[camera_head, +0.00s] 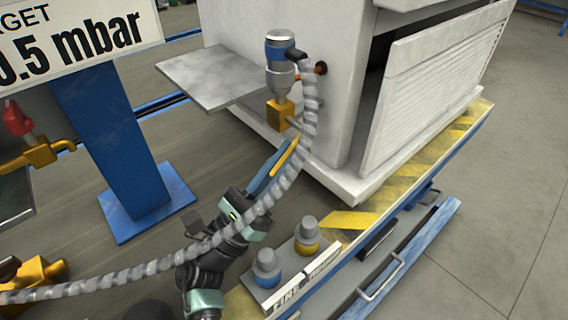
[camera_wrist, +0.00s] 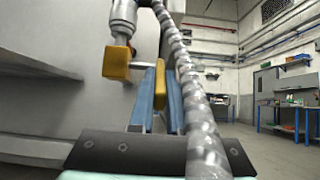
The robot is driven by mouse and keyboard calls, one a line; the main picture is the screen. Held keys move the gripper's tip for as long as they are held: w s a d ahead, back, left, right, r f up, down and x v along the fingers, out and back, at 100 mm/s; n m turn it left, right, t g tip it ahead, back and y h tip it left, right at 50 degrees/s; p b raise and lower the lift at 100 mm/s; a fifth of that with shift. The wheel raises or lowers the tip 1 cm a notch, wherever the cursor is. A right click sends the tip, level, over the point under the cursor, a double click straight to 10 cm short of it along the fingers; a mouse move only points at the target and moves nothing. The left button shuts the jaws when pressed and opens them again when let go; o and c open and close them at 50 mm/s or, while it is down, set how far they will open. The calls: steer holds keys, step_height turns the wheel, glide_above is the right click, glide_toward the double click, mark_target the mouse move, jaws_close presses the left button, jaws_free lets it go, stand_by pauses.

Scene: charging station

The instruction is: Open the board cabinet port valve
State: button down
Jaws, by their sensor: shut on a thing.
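The port valve at the cabinet has a yellow block body (camera_head: 280,113) under a blue-and-grey cylindrical fitting (camera_head: 281,62). A short grey stem runs from the body to a yellow lever (camera_head: 285,157). In the wrist view, the valve body (camera_wrist: 116,62) is at upper left and the lever (camera_wrist: 159,85) stands upright between my blue fingers. My gripper (camera_wrist: 158,97) is shut on the lever; the fingers hide part of its sides. In the head view, my gripper (camera_head: 277,165) reaches up to the lever from below, in front of the white cabinet (camera_head: 340,110).
A grey ribbed hose (camera_head: 308,115) runs from the fitting down along my arm and passes close in front of my gripper. A flat grey shelf (camera_head: 212,77) juts out left of the valve. Two capped knobs (camera_head: 306,232) sit on the base edge below.

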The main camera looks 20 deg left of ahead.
mark_target(285, 156)
steer(key=c, duration=0.9)
jaws_free()
step_height(285, 156, up, 10)
steer(key=p, duration=0.5)
